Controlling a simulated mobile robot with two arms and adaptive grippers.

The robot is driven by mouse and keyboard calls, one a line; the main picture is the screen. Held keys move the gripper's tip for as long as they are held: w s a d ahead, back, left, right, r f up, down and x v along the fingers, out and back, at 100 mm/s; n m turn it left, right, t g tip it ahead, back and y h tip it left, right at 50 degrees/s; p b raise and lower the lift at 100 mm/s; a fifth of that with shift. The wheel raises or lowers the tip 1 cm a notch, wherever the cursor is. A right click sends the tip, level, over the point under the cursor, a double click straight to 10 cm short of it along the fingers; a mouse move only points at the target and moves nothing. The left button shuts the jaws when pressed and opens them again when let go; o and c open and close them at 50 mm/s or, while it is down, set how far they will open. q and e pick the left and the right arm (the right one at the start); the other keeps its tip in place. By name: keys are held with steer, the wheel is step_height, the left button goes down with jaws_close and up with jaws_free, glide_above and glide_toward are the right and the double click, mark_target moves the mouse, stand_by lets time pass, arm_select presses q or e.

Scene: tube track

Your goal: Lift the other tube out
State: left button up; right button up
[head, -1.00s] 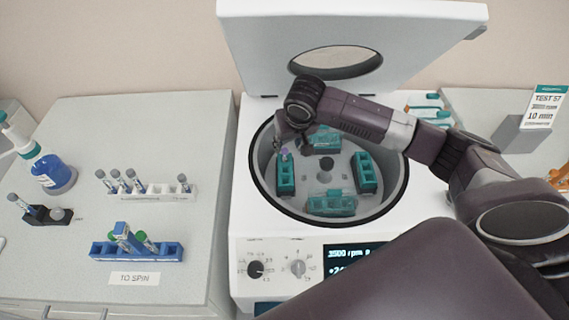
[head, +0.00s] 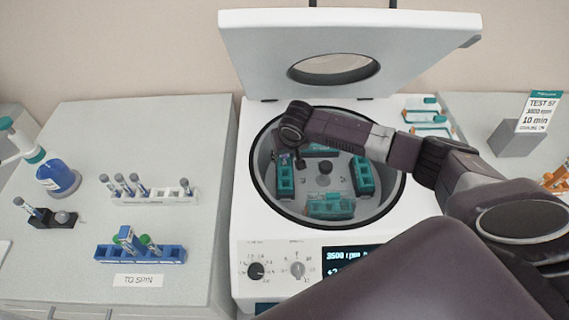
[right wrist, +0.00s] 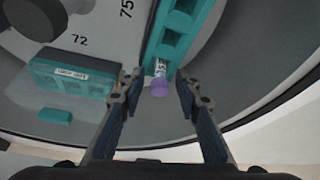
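The open centrifuge (head: 240,213) holds a rotor with several teal buckets. In the right wrist view, a tube with a purple cap (right wrist: 160,87) and a white label sits in the end slot of a teal bucket (right wrist: 177,35). My right gripper (right wrist: 160,82) is open, its two fingers on either side of the purple cap with gaps between. In the head view, my right gripper (head: 293,160) is down in the bowl at the far end of the left bucket (head: 285,183). The tube is hidden there behind the gripper. My left gripper is not in view.
The raised lid (head: 420,50) stands behind the bowl, and the bowl wall is close to the gripper. On the left bench, a white rack (head: 160,198) and a blue rack (head: 165,254) hold tubes.

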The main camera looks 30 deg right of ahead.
jaws_close()
step_height(320, 180, up, 10)
steer(key=shift+b, duration=1.05)
steer(key=shift+r, duration=0.1)
step_height(320, 180, up, 4)
steer(key=p, duration=0.5)
steer(key=shift+r+p, duration=0.25)
steer(key=shift+p, duration=0.15)
